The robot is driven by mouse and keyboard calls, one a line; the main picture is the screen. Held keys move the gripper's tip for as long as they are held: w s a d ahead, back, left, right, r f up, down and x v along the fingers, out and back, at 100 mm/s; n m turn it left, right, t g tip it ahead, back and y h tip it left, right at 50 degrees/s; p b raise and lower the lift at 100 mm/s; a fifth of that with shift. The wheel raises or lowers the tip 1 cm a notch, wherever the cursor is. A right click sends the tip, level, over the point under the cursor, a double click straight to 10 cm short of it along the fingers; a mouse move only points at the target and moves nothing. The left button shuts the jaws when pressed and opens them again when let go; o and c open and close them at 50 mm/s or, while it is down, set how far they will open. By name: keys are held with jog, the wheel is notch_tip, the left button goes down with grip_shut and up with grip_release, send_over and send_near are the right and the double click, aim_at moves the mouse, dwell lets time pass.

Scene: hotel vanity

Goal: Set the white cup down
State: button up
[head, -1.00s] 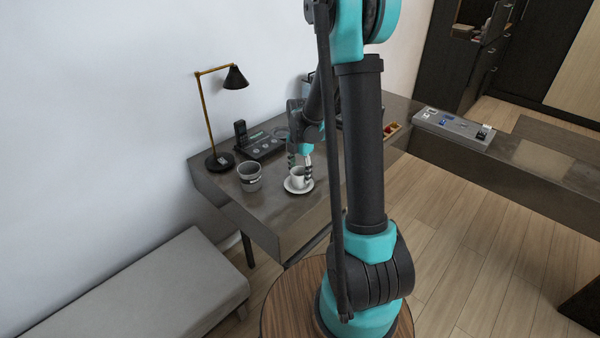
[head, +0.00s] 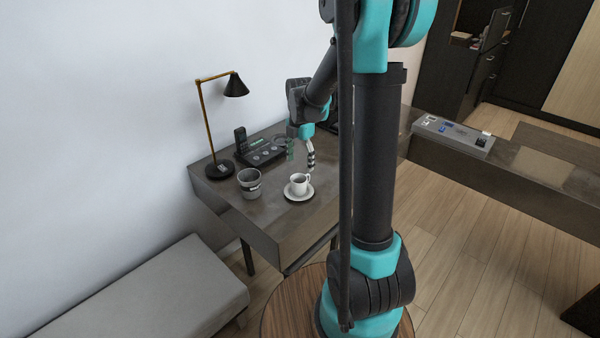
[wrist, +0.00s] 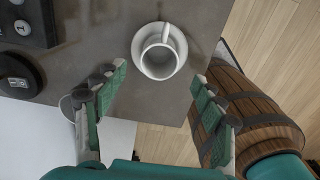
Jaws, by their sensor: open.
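The white cup (head: 298,181) stands upright on a white saucer (head: 306,196) near the front edge of the dark desk. In the wrist view the cup (wrist: 158,62) shows from above, inside the saucer's rim (wrist: 181,42), with its handle toward the top. My gripper (head: 300,157) is above and behind the cup in the head view, apart from it. In the wrist view my gripper (wrist: 162,92) has its two fingers spread wide with nothing between the pads.
A grey cup-like container (head: 250,183) stands left of the saucer. Behind it are a phone console (head: 262,152) and a black lamp (head: 220,166). The desk's front edge is close to the saucer. A grey bench (head: 150,295) stands at lower left.

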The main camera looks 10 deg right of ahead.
jog(key=s+d+f+m+t, duration=0.1)
jog(key=s+m+t, duration=0.1)
jog(key=s+m, duration=0.9)
jog(key=s+d+f+m+t, duration=0.2)
jog(key=s+m, duration=0.9)
jog(key=m, duration=0.3)
jog(key=shift+s+d, duration=0.2)
jog(key=shift+d, duration=0.1)
